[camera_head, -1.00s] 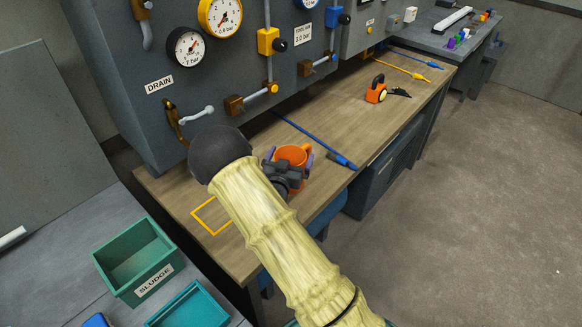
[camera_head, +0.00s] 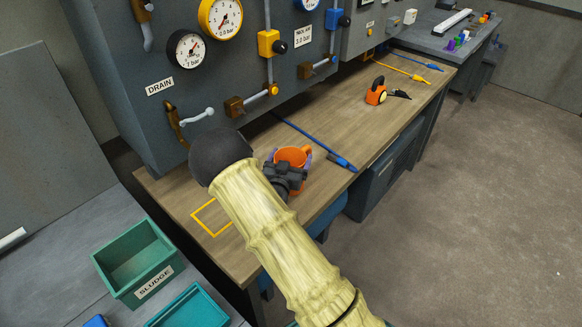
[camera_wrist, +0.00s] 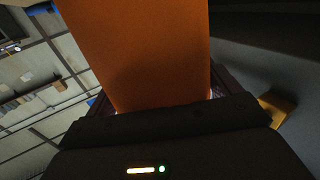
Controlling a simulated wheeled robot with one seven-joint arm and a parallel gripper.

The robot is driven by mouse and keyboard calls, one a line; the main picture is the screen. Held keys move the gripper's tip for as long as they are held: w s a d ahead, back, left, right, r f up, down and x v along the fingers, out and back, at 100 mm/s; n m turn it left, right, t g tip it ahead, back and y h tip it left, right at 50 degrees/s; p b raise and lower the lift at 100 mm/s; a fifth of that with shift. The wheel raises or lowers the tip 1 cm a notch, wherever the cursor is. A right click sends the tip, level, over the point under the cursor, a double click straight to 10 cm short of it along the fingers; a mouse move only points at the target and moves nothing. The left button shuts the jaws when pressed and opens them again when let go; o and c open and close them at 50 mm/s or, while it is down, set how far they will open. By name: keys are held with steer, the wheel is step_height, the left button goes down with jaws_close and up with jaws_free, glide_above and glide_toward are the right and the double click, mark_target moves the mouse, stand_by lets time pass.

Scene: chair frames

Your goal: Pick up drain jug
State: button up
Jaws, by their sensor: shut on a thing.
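The orange drain jug (camera_head: 293,155) is upright at the wooden bench, right of my arm in the head view; whether its base touches the bench is hidden. My gripper (camera_head: 288,165) is shut on the jug, with its fingers along the jug's sides. In the wrist view the jug's orange wall (camera_wrist: 140,50) fills the middle, between the fingers of my gripper (camera_wrist: 162,98). My arm covers part of the bench near the jug.
The wooden bench (camera_head: 360,135) holds a yellow outlined square (camera_head: 207,218), a blue wand (camera_head: 318,143) behind the jug and an orange tool (camera_head: 377,92). The grey panel with drain valve (camera_head: 176,122) stands behind. A green sludge bin (camera_head: 137,262) is at lower left.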

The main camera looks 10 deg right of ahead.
steer(key=shift+r, duration=0.1)
step_height(320, 180, up, 10)
steer(key=shift+f+b, duration=0.1)
steer(key=shift+b, duration=0.45)
stand_by(0.5)
steer(key=s+a+f+n+t+y+p, duration=0.1)
steer(key=s+a+p, duration=0.4)
steer(key=s, duration=0.5)
steer(key=s+a+f+n+t+y+p, duration=0.1)
steer(key=s+a+f+n+y+p, duration=0.2)
steer(key=s+a, duration=0.6)
step_height(320, 180, down, 2)
steer(key=shift+s+f+y+p, duration=0.1)
steer(key=shift+s+y+p, duration=0.95)
steer(key=shift+p, duration=0.1)
